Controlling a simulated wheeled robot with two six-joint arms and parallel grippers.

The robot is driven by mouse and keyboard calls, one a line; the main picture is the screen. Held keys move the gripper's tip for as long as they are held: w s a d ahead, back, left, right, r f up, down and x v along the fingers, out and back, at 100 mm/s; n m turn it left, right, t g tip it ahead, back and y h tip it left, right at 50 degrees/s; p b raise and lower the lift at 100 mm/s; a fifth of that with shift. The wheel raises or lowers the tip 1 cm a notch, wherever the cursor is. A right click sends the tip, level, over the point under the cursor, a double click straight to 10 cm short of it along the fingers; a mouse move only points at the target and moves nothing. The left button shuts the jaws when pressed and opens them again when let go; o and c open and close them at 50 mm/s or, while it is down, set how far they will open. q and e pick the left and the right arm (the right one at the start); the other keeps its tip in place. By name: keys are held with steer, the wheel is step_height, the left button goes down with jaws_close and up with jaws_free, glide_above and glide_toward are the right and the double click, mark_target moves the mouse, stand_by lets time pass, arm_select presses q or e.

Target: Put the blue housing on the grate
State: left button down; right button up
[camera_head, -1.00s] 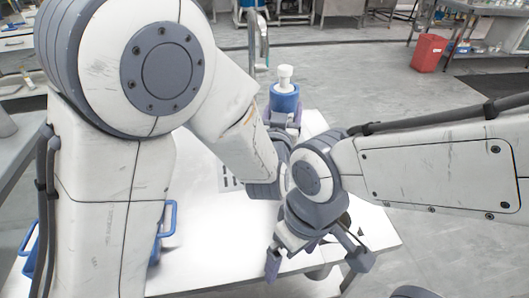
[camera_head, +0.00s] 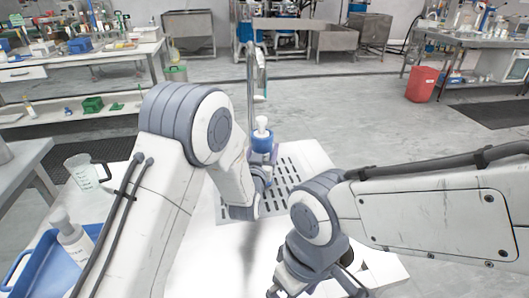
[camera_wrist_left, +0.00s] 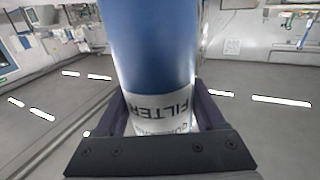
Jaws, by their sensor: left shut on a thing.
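The blue housing (camera_head: 262,142), a blue cylinder with a white top, is at the back of the white table in the head view. In the left wrist view the housing (camera_wrist_left: 153,50) fills the middle, with a white FILTER label between the fingers. My left gripper (camera_wrist_left: 163,112) is shut on it. The grate (camera_head: 290,190) is a slotted panel in the table. The housing overlaps its back left part in the picture; I cannot tell whether they touch. My left arm hides part of the grate. My right gripper (camera_head: 316,292) is open and empty near the front, its tips partly cut off.
A tall metal tap (camera_head: 251,90) stands behind the housing. A blue tray (camera_head: 38,268), a white pump bottle (camera_head: 72,238) and a clear jug (camera_head: 86,172) are at the left. A red bin (camera_head: 426,83) stands on the floor far right.

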arm_select(q)
steer(key=shift+f, duration=0.3)
jaws_free()
steer(key=shift+f, duration=0.1)
steer(key=shift+r, duration=0.25)
steer(key=s+a, duration=0.2)
steer(key=s, duration=0.9)
steer(key=shift+s+a, duration=0.15)
steer(key=shift+s, duration=0.25)
steer(key=shift+f, duration=0.1)
